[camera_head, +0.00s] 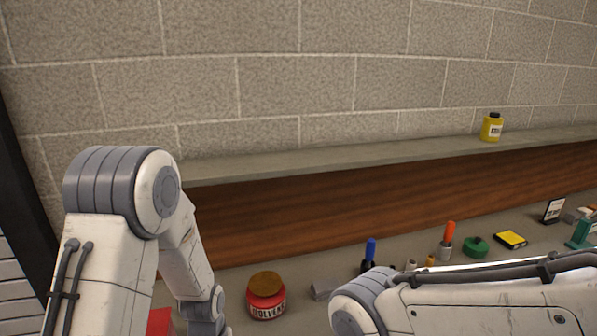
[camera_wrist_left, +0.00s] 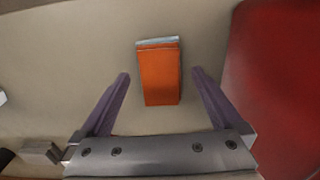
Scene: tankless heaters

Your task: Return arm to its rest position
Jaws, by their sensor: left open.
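My left arm (camera_head: 165,215) comes in from the left in the head view and bends down past the lower edge, so its gripper is hidden there. In the left wrist view my left gripper (camera_wrist_left: 160,80) is open, its two purple-grey fingers apart with nothing held. A small orange block-like item (camera_wrist_left: 159,76) with a pale top edge is seen between the fingers, lying on or above the worktop. I cannot tell its distance from the fingertips. My right arm (camera_head: 470,305) crosses the lower right of the head view; its gripper is out of view.
A red solvent jar (camera_head: 266,296) stands on the worktop right of my left arm. A red surface (camera_wrist_left: 280,80) fills the right of the wrist view. Screwdriver-like tools, green tape (camera_head: 475,246) and a yellow box (camera_head: 510,239) lie farther right. A shelf (camera_head: 330,157) holds a yellow bottle (camera_head: 491,128).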

